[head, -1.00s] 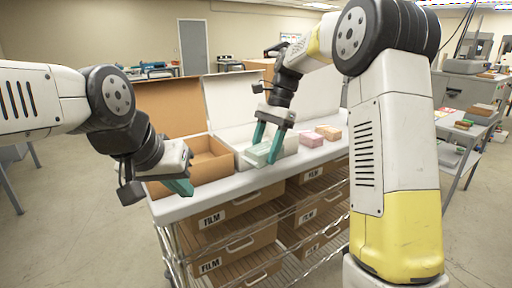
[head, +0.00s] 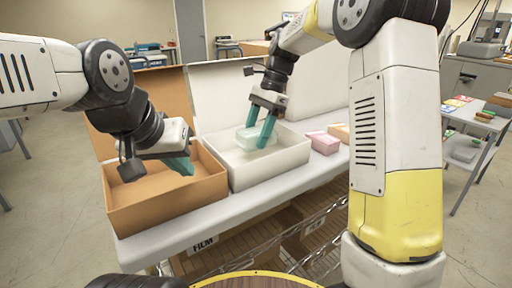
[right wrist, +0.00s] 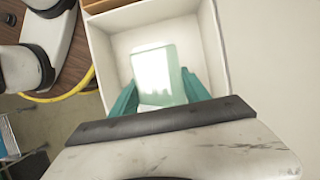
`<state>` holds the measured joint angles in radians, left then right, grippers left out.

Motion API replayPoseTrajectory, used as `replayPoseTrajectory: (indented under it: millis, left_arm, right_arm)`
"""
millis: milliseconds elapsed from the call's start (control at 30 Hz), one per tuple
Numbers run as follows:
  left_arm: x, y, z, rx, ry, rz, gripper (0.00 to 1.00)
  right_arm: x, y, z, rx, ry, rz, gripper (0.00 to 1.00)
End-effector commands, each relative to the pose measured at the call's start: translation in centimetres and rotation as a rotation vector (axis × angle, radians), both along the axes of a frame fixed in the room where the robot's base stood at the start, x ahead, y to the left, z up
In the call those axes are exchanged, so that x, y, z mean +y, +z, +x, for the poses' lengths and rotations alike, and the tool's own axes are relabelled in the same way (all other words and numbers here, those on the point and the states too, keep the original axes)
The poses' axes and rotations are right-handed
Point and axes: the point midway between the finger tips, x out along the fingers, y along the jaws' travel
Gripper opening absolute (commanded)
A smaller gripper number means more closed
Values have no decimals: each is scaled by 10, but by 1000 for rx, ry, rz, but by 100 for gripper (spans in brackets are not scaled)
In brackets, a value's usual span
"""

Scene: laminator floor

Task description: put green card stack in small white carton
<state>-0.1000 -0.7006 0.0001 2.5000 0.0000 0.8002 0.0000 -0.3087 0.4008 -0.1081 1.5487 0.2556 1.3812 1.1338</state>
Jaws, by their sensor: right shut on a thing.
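The pale green card stack (head: 246,139) is between the teal fingers of my right gripper (head: 257,138), which is shut on it. It also shows in the right wrist view (right wrist: 157,72), framed by the walls of the small white carton (right wrist: 218,45). In the head view the white carton (head: 282,164) stands open on the bench, and the stack is over or inside its opening. I cannot tell whether the stack touches the carton floor. My left gripper (head: 182,166) is over the open brown carton; its finger gap is not clear.
The brown carton (head: 160,208) stands just left of the white one. A pink card stack (head: 323,143) and an orange stack (head: 339,131) lie to the right on the white bench top (head: 262,192). Raised lids stand behind both cartons. FILM boxes fill the rack below.

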Motion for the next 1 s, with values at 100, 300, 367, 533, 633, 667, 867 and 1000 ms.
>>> replayPoseTrajectory:
  millis: [100,300,367,533,633,667,867,1000]
  left_arm:
    - [0,0,0,0,0,0,0]
    - [0,0,0,0,0,0,0]
    - [0,0,0,1,0,0,0]
    - [0,0,0,1,0,0,0]
    - [0,0,0,1,0,0,0]
    - [0,0,0,1,0,0,0]
    - [0,0,0,1,0,0,0]
    - [0,0,0,1,0,0,0]
  right_arm:
    - [0,-12,0,0,1,1,0]
    - [0,-32,0,2,-1,0,0]
    - [0,-41,0,2,1,0,0]
    - [0,-52,0,-2,0,1,0]
    - [0,-51,0,-2,0,1,0]
    - [0,-51,0,-2,0,1,0]
    - [0,-54,0,-1,1,1,66]
    - [0,-54,0,-1,1,1,76]
